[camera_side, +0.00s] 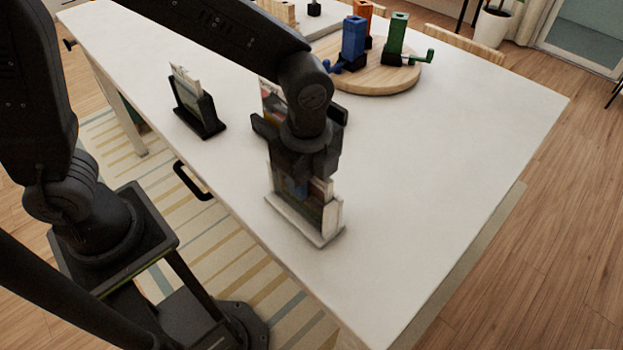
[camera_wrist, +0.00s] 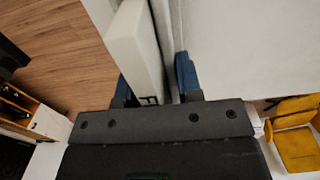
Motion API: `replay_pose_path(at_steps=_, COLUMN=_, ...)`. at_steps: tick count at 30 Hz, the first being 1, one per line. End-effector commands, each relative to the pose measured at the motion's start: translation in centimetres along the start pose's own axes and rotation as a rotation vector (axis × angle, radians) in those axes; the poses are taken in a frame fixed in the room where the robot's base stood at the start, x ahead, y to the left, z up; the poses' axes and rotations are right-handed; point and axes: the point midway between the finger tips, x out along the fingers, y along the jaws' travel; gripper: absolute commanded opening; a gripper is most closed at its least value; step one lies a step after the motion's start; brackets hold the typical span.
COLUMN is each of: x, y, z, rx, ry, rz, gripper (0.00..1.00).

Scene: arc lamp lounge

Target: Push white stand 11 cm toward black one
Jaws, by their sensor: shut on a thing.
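The white stand (camera_side: 303,222) holds upright cards and stands on the white table near its front edge in the side view. My gripper (camera_side: 303,180) is over it from above and hides part of its cards. In the wrist view, the blue fingertips of my gripper (camera_wrist: 157,82) are on either side of the white stand (camera_wrist: 137,48), and the gripper is shut on it. The black stand (camera_side: 198,112), also with upright cards, is farther back and to the left, apart from the white one.
Another card holder (camera_side: 272,103) is behind my gripper, mostly hidden. A round wooden board (camera_side: 385,82) with blue, red-orange and green pieces lies at the back. The white table (camera_side: 450,160) is clear on the right. A drawer handle (camera_side: 190,182) sticks out at the front edge.

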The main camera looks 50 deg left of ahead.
Motion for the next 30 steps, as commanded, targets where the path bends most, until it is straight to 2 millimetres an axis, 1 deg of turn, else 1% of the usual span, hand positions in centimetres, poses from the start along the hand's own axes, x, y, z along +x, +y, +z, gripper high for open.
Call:
replay_pose_path(at_steps=21, x=-0.1, y=-0.1, z=8.1, rx=-0.004, ry=0.001, rz=-0.003, gripper=0.0)
replay_pose_path(at_steps=24, x=-0.1, y=-0.1, z=8.9, rx=-0.003, ry=0.001, rz=-0.003, gripper=0.0)
replay_pose_path(at_steps=30, x=-0.1, y=-0.1, z=9.9, rx=-0.001, ry=0.001, rz=-0.003, gripper=0.0)
